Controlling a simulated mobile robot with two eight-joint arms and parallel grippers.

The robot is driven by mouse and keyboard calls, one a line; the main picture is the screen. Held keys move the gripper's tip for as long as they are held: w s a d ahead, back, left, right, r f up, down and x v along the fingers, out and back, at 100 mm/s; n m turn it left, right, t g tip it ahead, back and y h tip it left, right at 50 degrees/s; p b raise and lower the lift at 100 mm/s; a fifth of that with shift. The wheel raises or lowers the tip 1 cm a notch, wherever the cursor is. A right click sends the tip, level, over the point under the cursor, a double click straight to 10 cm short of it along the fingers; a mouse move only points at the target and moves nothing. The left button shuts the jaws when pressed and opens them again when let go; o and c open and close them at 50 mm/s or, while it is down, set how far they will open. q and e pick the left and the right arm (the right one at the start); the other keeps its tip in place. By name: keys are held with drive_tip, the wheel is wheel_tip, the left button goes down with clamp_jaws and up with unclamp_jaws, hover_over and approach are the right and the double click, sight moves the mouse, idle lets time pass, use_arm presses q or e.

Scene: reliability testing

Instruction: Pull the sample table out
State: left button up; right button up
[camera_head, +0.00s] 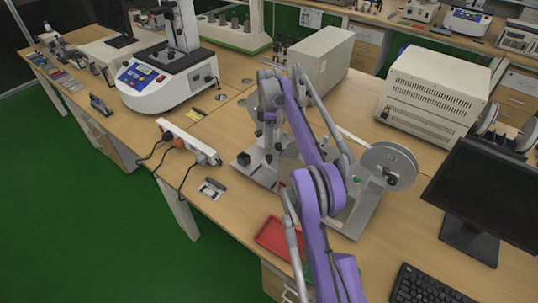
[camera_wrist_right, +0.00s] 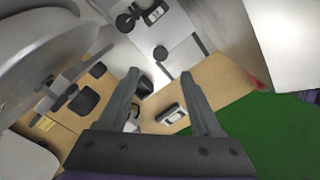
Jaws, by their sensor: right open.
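A metal tester (camera_head: 355,205) with a round grey wheel stands on the wooden bench, partly hidden behind my right arm. At its left end is a flat silver plate with a black knob, which I take to be the sample table (camera_head: 243,170). In the right wrist view, silver plate surface (camera_wrist_right: 185,57) and a round black knob (camera_wrist_right: 160,53) lie beyond the fingertips. My right gripper (camera_wrist_right: 160,92) is open, with nothing visible gripped between its two grey fingers. In the head view its fingers are small and partly merge with the tester. My left gripper is not in view.
A white power strip (camera_head: 188,142) with cables and a small white-and-dark box (camera_head: 212,188) lie left of the tester. A red tray (camera_head: 272,238) lies in front. A monitor (camera_head: 485,200) and keyboard (camera_head: 425,287) stand right. Green floor (camera_head: 100,220) is clear at the left.

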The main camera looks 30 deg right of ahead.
sight(269, 156)
wheel_tip(269, 156, down, 10)
drive_tip(key=shift+r+b, duration=0.1)
drive_tip(key=shift+b, duration=0.35)
clamp_jaws()
idle(1.3)
